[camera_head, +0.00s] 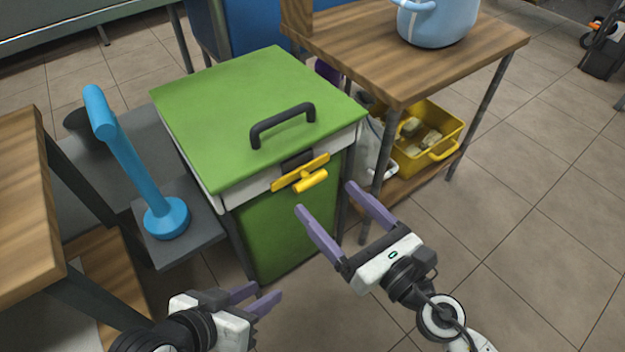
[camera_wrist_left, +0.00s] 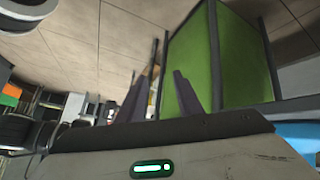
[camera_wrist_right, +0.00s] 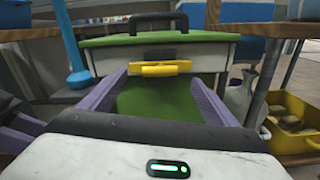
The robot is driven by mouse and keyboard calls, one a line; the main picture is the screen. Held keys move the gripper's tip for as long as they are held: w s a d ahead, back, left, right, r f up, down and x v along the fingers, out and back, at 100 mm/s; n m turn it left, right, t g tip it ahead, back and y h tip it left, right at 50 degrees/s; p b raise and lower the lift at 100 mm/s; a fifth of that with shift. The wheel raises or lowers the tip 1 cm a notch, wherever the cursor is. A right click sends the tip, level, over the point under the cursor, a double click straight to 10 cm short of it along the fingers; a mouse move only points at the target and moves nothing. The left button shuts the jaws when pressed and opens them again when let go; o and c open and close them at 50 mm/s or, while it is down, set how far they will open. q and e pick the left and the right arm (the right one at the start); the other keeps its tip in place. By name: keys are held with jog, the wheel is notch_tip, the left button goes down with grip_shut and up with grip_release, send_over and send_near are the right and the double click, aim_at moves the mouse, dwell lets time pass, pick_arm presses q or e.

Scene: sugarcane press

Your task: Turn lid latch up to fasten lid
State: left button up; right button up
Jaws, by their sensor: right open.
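The green lid (camera_head: 250,100) with a black handle (camera_head: 282,124) lies shut on the press box (camera_head: 290,228). The yellow lid latch (camera_head: 311,181) is on the front below the lid edge, with a T-shaped grip beside a flat yellow bar; it also shows in the right wrist view (camera_wrist_right: 160,69). My right gripper (camera_head: 329,199) is open and empty, in front of the latch and apart from it, its fingers pointing at the box front. My left gripper (camera_head: 267,292) is open and empty, low in front of the box; its fingers show in the left wrist view (camera_wrist_left: 159,78).
A blue lever (camera_head: 130,165) stands on a grey ledge left of the box. A wooden table (camera_head: 400,50) with a blue pot (camera_head: 438,22) is on the right, a yellow crate (camera_head: 440,125) below it. Another wooden table (camera_head: 25,190) is at left.

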aim_at(313, 184)
jog(key=p+x, duration=0.1)
jog(key=x, duration=0.5)
jog(key=shift+w+a, duration=0.25)
jog(key=shift+w, duration=0.05)
pick_arm(q)
jog(key=shift+s+a+f+y, duration=0.2)
jog(key=shift+a+f+y, duration=0.1)
jog(key=shift+a+f, duration=0.15)
pick_arm(e)
jog(key=c, duration=0.9)
